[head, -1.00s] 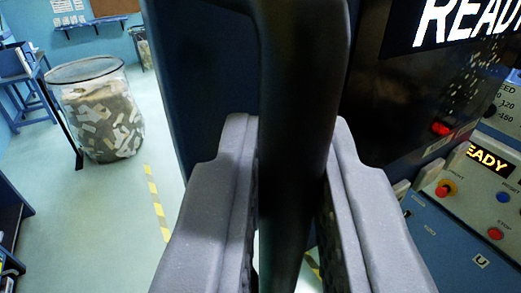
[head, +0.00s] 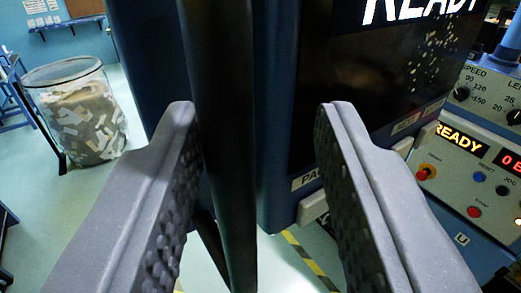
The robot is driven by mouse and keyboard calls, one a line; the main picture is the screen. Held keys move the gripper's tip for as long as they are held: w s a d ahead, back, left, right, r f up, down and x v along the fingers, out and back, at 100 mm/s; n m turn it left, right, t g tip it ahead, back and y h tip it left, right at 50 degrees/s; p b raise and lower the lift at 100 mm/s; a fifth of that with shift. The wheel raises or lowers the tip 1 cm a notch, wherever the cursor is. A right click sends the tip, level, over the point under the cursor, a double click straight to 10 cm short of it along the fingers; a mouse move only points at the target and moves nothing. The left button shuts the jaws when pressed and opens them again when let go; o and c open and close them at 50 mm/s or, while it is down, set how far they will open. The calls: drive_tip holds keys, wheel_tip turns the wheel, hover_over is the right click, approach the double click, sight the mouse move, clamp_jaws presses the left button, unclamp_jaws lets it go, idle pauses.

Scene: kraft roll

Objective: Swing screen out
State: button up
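The screen (head: 385,75) is a dark panel in a blue housing, with "READY" in white letters at its top, in the upper right of the head view. A dark vertical bar (head: 226,140), like a handle at the screen's left side, runs down between my gripper's fingers. My gripper (head: 258,110) is open, with clear room between the right finger and the bar. The bar is close to the left finger; I cannot tell whether they touch. The bar's top end is out of view.
A control panel (head: 480,165) with knobs, buttons and an orange "READY" display stands at the right. A clear bin of paper scraps (head: 85,115) stands on the floor at the left. Yellow-black floor tape (head: 310,262) runs below the screen. Open floor lies at the left.

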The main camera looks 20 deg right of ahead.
drive_tip(key=p+v, duration=0.1)
drive_tip(key=v, duration=1.2)
drive_tip(key=shift+s+p, duration=0.35)
drive_tip(key=shift+p, duration=0.05)
drive_tip(key=shift+a, duration=0.1)
drive_tip(key=w+a+r+n+b, duration=0.3)
drive_tip(key=w+a+r, duration=0.8)
drive_tip(key=w+r, duration=0.3)
drive_tip(key=w+a+n+y+b, duration=0.1)
drive_tip(key=w+a, duration=0.6)
drive_tip(key=w, duration=0.2)
drive_tip(key=w+a+n+y+b, duration=0.1)
drive_tip(key=w+a+b, duration=0.1)
drive_tip(key=w+a, duration=0.55)
drive_tip(key=w+a+f+y+b, duration=0.1)
drive_tip(key=w+a+f, duration=0.4)
drive_tip(key=w, duration=0.4)
drive_tip(key=w+a+f+y+b, duration=0.1)
drive_tip(key=w+a+f, duration=0.3)
drive_tip(key=w, duration=0.4)
drive_tip(key=w+a+f+y+b, duration=0.1)
drive_tip(key=w+a+f+y, duration=0.1)
drive_tip(key=w+a+f, duration=0.5)
drive_tip(key=w+a+f+m+g+b, duration=0.1)
drive_tip(key=w+f, duration=0.7)
drive_tip(key=w, duration=0.1)
drive_tip(key=shift+w+a+f+g, duration=0.25)
drive_tip(key=shift+a+g, duration=0.05)
